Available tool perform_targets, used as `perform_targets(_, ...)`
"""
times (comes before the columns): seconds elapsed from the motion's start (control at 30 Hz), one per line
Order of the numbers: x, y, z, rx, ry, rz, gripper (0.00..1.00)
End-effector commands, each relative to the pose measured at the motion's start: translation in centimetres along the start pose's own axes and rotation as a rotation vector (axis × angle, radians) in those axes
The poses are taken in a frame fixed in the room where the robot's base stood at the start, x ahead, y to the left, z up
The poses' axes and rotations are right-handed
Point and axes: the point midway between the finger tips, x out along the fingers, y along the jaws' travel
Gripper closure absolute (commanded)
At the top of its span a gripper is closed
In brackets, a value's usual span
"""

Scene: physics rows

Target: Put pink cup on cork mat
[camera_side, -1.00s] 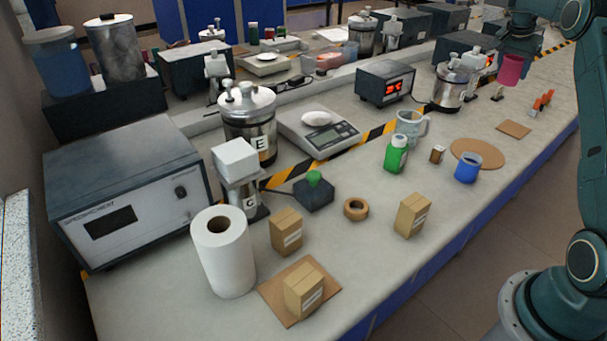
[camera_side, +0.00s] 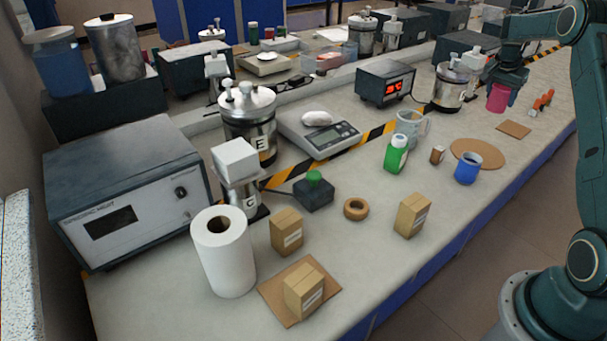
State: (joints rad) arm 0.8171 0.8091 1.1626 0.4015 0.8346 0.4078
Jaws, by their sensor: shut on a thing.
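The pink cup (camera_side: 498,98) is upright at the right end of the bench. My gripper (camera_side: 508,82) is shut on it from behind and above; the fingers are partly hidden. I cannot tell whether the cup's base touches the bench. The round cork mat (camera_side: 484,147) lies nearer the camera, to the lower left of the cup and apart from it. A blue cup (camera_side: 467,170) stands at the mat's front edge and covers part of it in this view.
A small square brown mat (camera_side: 514,130) lies bare between the pink cup and the bench edge. Orange pieces (camera_side: 543,100) stand to the right. A steel vessel (camera_side: 449,88) is left of my gripper. A small brown block (camera_side: 437,155), green bottle (camera_side: 396,154) and glass mug (camera_side: 409,126) stand left of the round mat.

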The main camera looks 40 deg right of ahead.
Motion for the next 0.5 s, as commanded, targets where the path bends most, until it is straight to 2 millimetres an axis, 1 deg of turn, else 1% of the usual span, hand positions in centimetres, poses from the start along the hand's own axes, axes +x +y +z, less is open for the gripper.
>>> perform_targets(0.03, 1.0, 0.1, 0.5, 0.0, -0.004, 0.003, 0.7)
perform_targets(0.1, 2.2, 0.1, 1.0, -0.001, -0.004, 0.003, 0.7)
perform_targets(0.4, 7.5, 0.1, 3.2, -0.001, -0.004, 0.002, 0.7)
perform_targets(0.5, 8.9, 0.1, 3.7, 0.001, -0.002, 0.002, 0.7)
